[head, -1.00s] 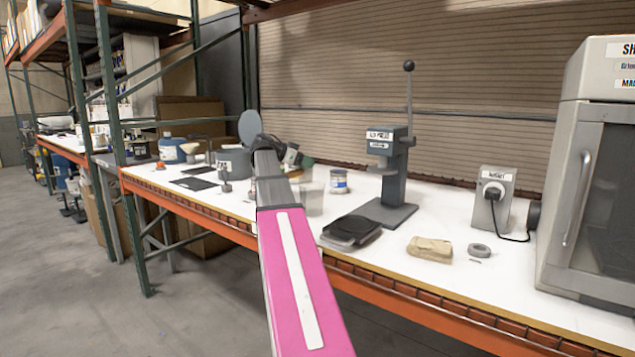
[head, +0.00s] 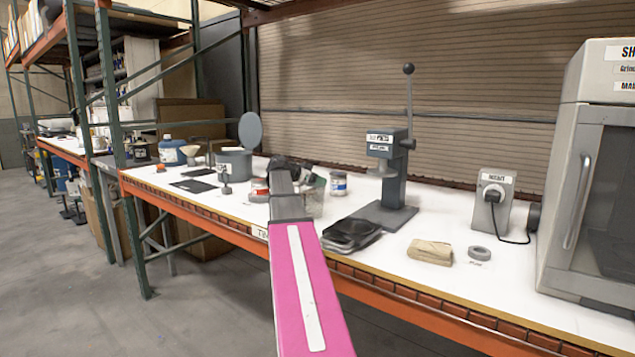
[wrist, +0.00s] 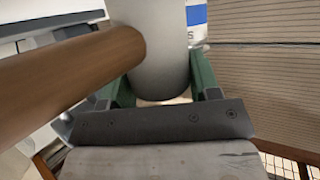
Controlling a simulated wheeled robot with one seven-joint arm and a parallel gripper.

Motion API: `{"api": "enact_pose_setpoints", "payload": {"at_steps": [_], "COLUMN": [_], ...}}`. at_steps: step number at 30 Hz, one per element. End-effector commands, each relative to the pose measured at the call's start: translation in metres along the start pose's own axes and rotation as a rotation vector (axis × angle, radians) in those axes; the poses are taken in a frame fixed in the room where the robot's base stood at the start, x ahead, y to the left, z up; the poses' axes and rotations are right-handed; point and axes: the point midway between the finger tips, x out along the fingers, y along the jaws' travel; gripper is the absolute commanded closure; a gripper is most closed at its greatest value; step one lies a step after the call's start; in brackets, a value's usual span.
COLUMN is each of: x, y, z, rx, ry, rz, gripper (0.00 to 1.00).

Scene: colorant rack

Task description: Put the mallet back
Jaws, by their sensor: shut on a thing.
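The mallet shows in the wrist view, with a brown wooden handle (wrist: 65,82) running left across the picture and a thick grey head (wrist: 158,50) between the green fingers. My gripper (wrist: 160,88) is shut on the mallet. In the head view my gripper (head: 286,165) is a small dark shape above the bench, at the far end of my pink arm. The mallet cannot be made out clearly there. No holder for the mallet can be identified.
A grey pot (head: 234,164) stands left of my gripper.

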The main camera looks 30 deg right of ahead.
Motion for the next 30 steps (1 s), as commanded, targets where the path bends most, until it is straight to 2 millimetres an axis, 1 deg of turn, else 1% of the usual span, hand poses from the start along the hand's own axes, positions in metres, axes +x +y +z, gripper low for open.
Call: {"api": "enact_pose_setpoints", "payload": {"at_steps": [5,6,8,9,17,20,23,25,30], "x": [0.001,0.001,0.001,0.001,0.001,-0.003,-0.015,-0.027,-0.063], "y": [0.0,0.0,0.0,0.0,0.0,0.0,0.0,0.0,0.0], "z": [0.002,0.003,0.003,0.002,0.002,-0.001,0.0,0.0,0.0], "rx": [-0.001,-0.001,-0.001,-0.001,0.0,0.0,0.0,0.0,0.0], "ry": [0.001,0.0,0.0,0.0,0.0,0.0,0.0,0.0,0.0], "rz": [0.0,0.0,0.0,0.0,0.0,-0.001,-0.003,-0.002,-0.003], "gripper": [0.76,0.4,0.21,0.18,0.18,0.18,0.18,0.18,0.18]}}
